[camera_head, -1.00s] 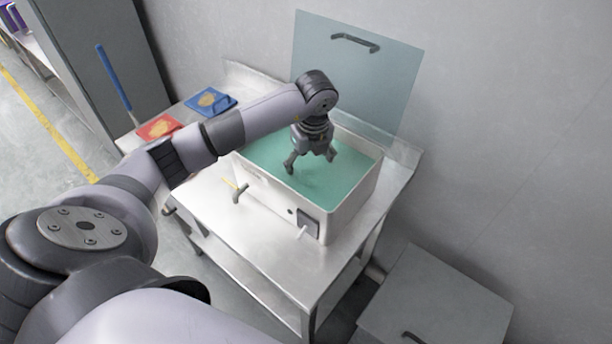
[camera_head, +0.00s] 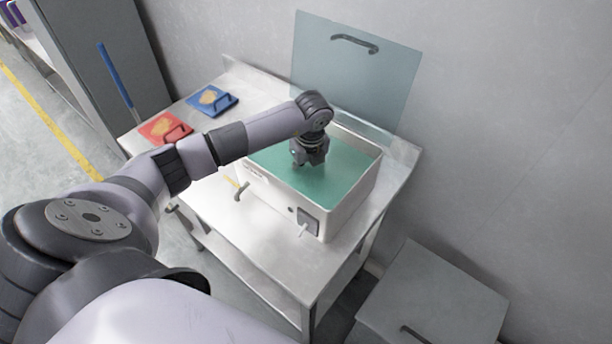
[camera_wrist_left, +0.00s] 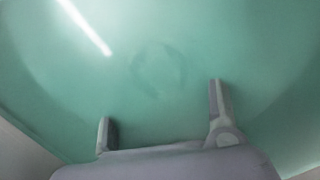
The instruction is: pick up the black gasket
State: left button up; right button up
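My left gripper (camera_head: 310,163) hangs over the white box (camera_head: 340,211), pointing down at its teal inside (camera_head: 348,172). In the left wrist view the two fingers (camera_wrist_left: 162,120) stand well apart with nothing between them. A faint, blurred ring outline (camera_wrist_left: 158,68) shows in the teal area ahead of the fingertips; I cannot tell whether it is the gasket. No clearly black gasket shows in either view. The arm and gripper hide part of the box's inside. My right gripper is not in view.
The box stands on a steel table (camera_head: 262,230). A clear lid with a dark handle (camera_head: 355,42) stands upright behind it. A grey cabinet (camera_head: 435,300) stands right.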

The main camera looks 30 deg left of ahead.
pick_arm(q)
jog(key=c, duration=0.5)
